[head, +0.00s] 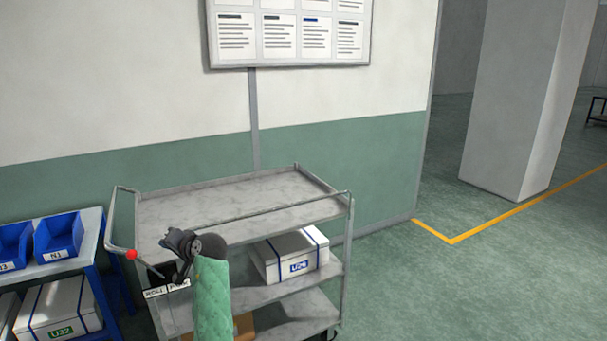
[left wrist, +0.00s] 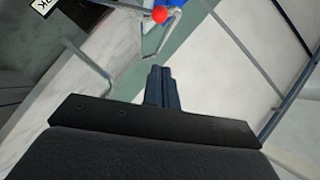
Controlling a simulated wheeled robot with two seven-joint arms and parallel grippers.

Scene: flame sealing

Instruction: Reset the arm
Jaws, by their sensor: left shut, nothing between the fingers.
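My left gripper (head: 172,241) is in front of the grey metal cart (head: 335,285), near its left end and a little below the top shelf in the picture. Its arm has a green sleeve and comes up from the bottom of the head view. In the left wrist view the two dark fingers of my left gripper (left wrist: 163,76) are together, with nothing between them. The cart's left handle has a red knob (head: 131,254), and the knob also shows in the left wrist view (left wrist: 159,16). My right gripper is in neither view.
The cart's top shelf (head: 240,200) is empty. A white box (head: 284,268) with blue straps sits on its middle shelf. A blue rack with blue bins (head: 58,238) and white boxes (head: 65,308) stands at left. The floor at right (head: 480,285) is open, beyond which stands a pillar (head: 520,100).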

